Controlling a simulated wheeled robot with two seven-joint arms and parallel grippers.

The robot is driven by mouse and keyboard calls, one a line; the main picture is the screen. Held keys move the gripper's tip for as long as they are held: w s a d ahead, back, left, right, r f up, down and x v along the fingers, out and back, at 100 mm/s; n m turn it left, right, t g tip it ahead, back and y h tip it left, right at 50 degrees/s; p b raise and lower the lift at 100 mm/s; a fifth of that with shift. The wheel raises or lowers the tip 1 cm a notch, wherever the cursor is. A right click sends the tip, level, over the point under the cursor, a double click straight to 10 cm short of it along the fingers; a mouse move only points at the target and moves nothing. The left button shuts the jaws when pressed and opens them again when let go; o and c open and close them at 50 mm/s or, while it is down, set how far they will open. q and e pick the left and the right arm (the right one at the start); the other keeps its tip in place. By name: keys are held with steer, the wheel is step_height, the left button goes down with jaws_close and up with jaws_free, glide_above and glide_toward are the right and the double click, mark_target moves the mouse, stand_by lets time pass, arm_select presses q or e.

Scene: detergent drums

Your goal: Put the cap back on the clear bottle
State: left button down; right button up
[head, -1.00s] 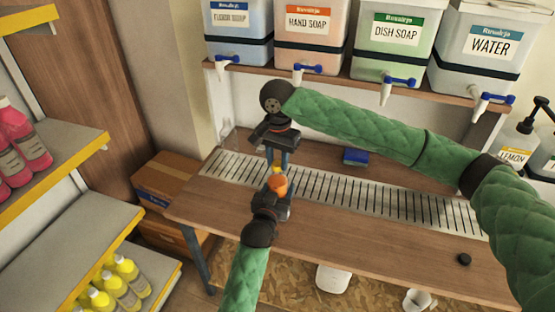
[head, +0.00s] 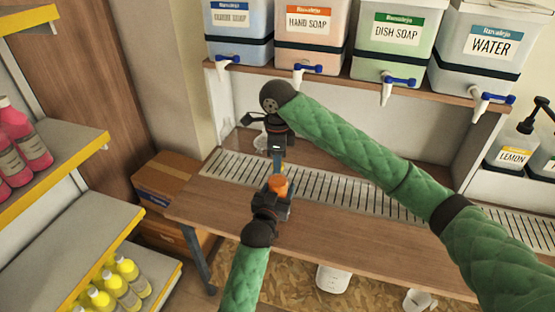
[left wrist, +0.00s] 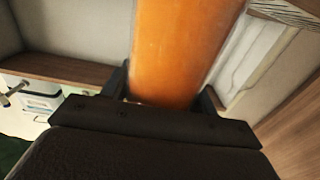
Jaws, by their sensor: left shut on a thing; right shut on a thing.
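My left gripper (head: 270,206) is shut on an orange bottle (head: 277,184), held above the table's near half. In the left wrist view, the orange bottle (left wrist: 182,45) stands up between the fingers, its top out of frame. My right gripper (head: 279,163) is just above and behind it, pointing down. It is shut on a small yellowish thing (head: 284,166) right over the orange bottle; whether the two touch I cannot tell. A clear vessel (head: 261,139) partly shows behind the right gripper; I cannot tell if it is the clear bottle. No loose cap shows now.
A slatted metal drain strip (head: 330,188) runs along the wooden table (head: 370,252). Drums with taps stand on the shelf (head: 345,82) behind. A lemon pump bottle (head: 512,152) is at the right. Shelves with bottles stand at the left.

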steer(key=o, duration=0.9)
steer(key=shift+r, duration=0.1)
steer(key=shift+r, duration=2.2)
